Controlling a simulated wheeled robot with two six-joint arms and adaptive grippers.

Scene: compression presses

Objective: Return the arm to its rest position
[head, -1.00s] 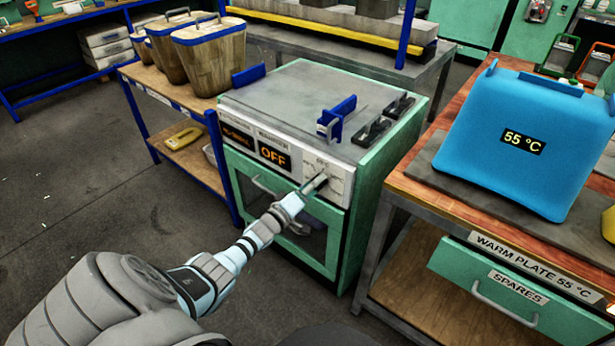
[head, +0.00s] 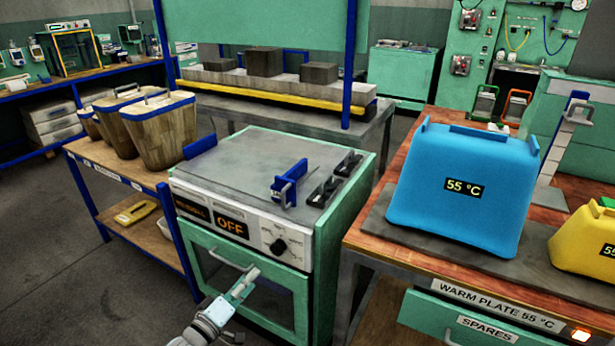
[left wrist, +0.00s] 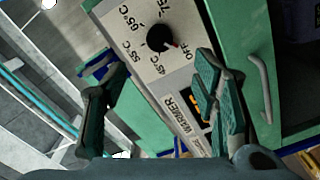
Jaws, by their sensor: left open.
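My left gripper (head: 241,285) is low in front of the green oven (head: 328,225) in the head view, apart from its control panel. In the left wrist view its two dark green fingers (left wrist: 165,100) are spread with nothing between them. The black dial (head: 279,246) on the panel is free of the gripper; it also shows in the left wrist view (left wrist: 159,38), above the fingers, with marks for OFF and several temperatures around it. The panel display (head: 230,225) reads OFF. My right gripper is in neither view.
A blue container (head: 460,215) marked 55 °C stands on a warm plate on the right bench, beside a yellow one (head: 590,240). Wooden bins (head: 155,135) stand on the left table (head: 130,175). The floor (head: 60,270) at lower left is clear.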

